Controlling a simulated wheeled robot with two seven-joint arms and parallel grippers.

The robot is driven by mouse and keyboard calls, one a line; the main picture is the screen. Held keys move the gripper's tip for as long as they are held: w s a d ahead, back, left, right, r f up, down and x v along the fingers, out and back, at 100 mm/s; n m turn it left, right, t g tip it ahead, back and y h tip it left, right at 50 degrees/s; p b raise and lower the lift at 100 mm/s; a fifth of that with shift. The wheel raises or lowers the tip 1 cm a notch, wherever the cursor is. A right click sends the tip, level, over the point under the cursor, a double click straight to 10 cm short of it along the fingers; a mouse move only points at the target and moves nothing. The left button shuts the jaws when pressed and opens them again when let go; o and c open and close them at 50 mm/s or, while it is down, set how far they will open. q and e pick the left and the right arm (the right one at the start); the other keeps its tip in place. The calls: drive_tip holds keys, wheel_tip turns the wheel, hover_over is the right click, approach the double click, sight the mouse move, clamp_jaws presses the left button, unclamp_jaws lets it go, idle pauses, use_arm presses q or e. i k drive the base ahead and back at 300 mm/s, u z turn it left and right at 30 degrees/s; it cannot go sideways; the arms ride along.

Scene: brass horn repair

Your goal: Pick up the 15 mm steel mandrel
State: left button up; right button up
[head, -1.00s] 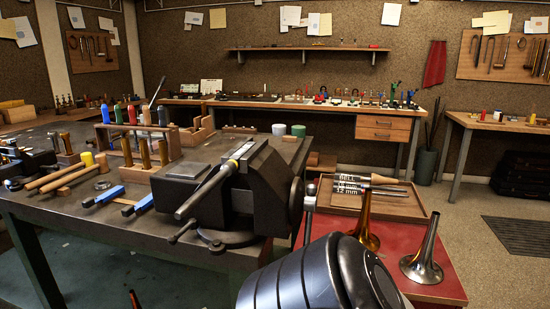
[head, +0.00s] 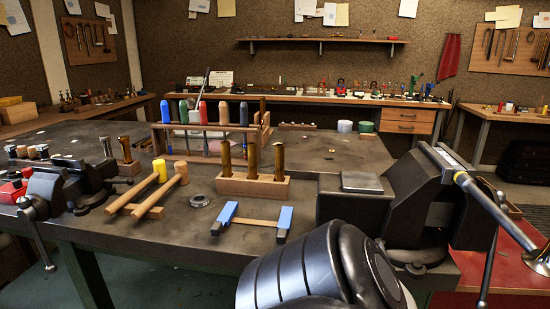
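A steel rod (head: 500,213) with a yellow band and a pale label sticks out of the bench vise (head: 411,205) at the right of the head view. It slants down to the right. I cannot read a size on it, so I cannot tell whether it is the 15 mm mandrel. The tray on the red table, where rods with size labels showed earlier, is now mostly hidden behind the vise. A dark ribbed part of my own arm fills the bottom middle. Neither gripper is in view.
The dark bench (head: 100,222) holds a wooden block (head: 252,187) with three upright rods, a blue-ended clamp (head: 250,222), mallets (head: 148,191), a metal ring (head: 199,201) and a smaller vise (head: 55,187). A tool rack (head: 210,130) stands behind. The bench's back right is fairly clear.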

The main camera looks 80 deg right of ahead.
sight(459, 176)
drive_tip(key=i, duration=0.4)
drive_tip(key=z, duration=3.55)
